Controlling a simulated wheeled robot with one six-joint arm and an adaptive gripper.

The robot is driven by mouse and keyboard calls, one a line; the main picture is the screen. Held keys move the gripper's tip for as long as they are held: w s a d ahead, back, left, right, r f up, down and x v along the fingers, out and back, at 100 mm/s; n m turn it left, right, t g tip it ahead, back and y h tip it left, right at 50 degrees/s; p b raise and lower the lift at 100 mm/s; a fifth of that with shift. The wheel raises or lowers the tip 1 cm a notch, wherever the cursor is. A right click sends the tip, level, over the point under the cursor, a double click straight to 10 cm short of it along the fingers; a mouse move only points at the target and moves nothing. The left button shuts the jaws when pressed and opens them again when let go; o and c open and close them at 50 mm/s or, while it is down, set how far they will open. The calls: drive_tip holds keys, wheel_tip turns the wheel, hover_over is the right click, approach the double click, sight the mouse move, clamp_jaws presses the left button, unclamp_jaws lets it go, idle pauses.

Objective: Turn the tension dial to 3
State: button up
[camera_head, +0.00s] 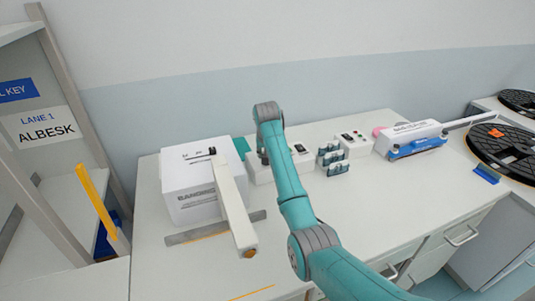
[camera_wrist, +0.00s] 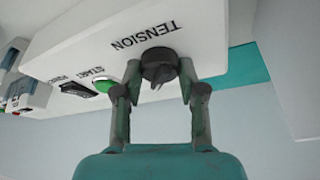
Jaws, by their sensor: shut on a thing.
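The tension dial (camera_wrist: 159,66) is a dark round knob on a white panel, under the word TENSION, in the wrist view. My gripper (camera_wrist: 159,73) has its two fingers closed around the dial, one on each side. A pointed ridge shows on the knob, but I cannot read any scale numbers around it. The white control box (camera_head: 300,160) that carries the panel stands on the bench in the head view. There my arm hides the gripper and the dial.
A green START button (camera_wrist: 103,86) and a dark rocker switch (camera_wrist: 77,89) sit beside the dial. A white machine with a swing arm (camera_head: 232,205) stands left of my arm. Several small dark-teal items (camera_head: 332,159) stand to the right. The front right of the bench (camera_head: 400,200) is clear.

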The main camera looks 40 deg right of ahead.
drive_tip(key=shift+m+h, duration=0.3)
drive_tip(key=shift+m, duration=0.2)
drive_tip(key=o, duration=1.1)
drive_tip(key=shift+o, duration=0.2)
drive_tip(key=v, duration=1.2)
drive_tip(key=shift+w, duration=0.2)
